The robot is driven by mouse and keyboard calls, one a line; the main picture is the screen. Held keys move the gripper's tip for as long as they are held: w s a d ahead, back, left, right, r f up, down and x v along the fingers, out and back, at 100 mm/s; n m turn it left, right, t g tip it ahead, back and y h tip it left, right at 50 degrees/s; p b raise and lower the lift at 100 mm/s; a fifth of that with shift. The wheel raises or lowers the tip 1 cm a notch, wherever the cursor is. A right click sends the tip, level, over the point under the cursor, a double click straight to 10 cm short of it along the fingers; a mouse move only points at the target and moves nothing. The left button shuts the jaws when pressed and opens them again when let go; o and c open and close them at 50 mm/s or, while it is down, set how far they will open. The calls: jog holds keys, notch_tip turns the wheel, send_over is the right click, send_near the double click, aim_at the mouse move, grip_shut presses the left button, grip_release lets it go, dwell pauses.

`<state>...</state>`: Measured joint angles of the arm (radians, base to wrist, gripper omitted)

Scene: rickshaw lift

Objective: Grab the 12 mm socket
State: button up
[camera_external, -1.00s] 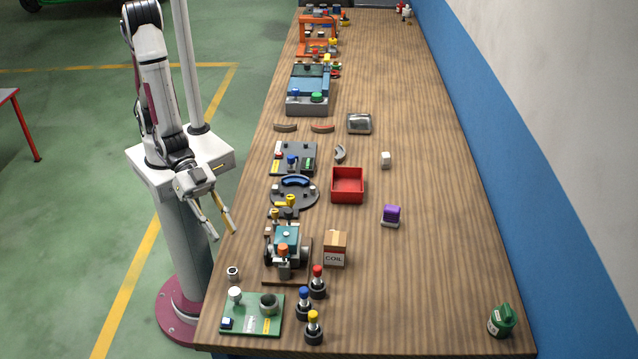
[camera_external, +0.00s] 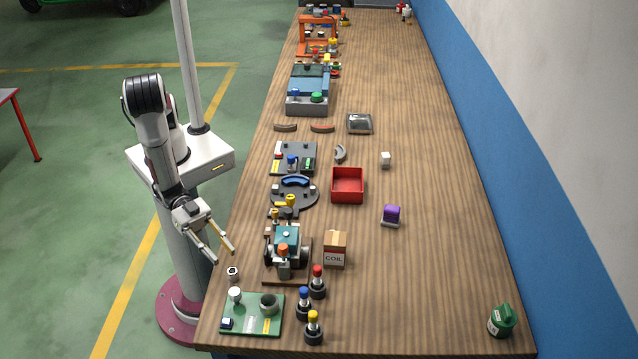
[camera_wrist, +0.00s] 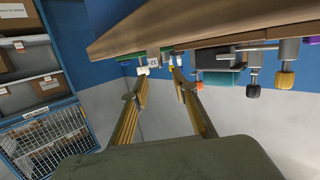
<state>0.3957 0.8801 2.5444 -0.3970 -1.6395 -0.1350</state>
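A small silver cylinder with a dark top (camera_external: 233,273), which looks like the socket, stands upright near the left edge of the wooden table (camera_external: 420,290). Its size marking is too small to read. My gripper (camera_external: 224,257) is open and empty, just above and left of the socket in the external view, with a gap between them. In the wrist view my two gold fingers (camera_wrist: 160,76) are spread apart. A small pale object (camera_wrist: 153,62) shows near and between their tips; I cannot tell for sure that it is the socket.
A green board (camera_external: 252,325) with knobs lies just in front of the socket. A teal device on a brown base (camera_external: 288,250) stands to the right. The table's right half is mostly clear.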

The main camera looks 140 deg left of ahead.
aim_at(230, 269)
jog(key=shift+s+d+f, duration=0.15)
jog(key=shift+s+f, duration=0.2)
jog(key=shift+s, duration=0.05)
jog(key=shift+t, duration=0.3)
jog(key=shift+w+f, duration=0.2)
jog(key=shift+w, duration=1.05)
jog(key=shift+w, duration=0.15)
jog(key=shift+w+d+f, duration=0.1)
jog(key=shift+w+f, duration=0.15)
jog(key=shift+w, duration=0.55)
jog(key=shift+w+f, duration=0.25)
jog(key=shift+w, duration=0.55)
jog(key=shift+w+d+f, duration=0.1)
jog(key=shift+w+f, duration=0.15)
jog(key=shift+w, duration=0.55)
grip_shut()
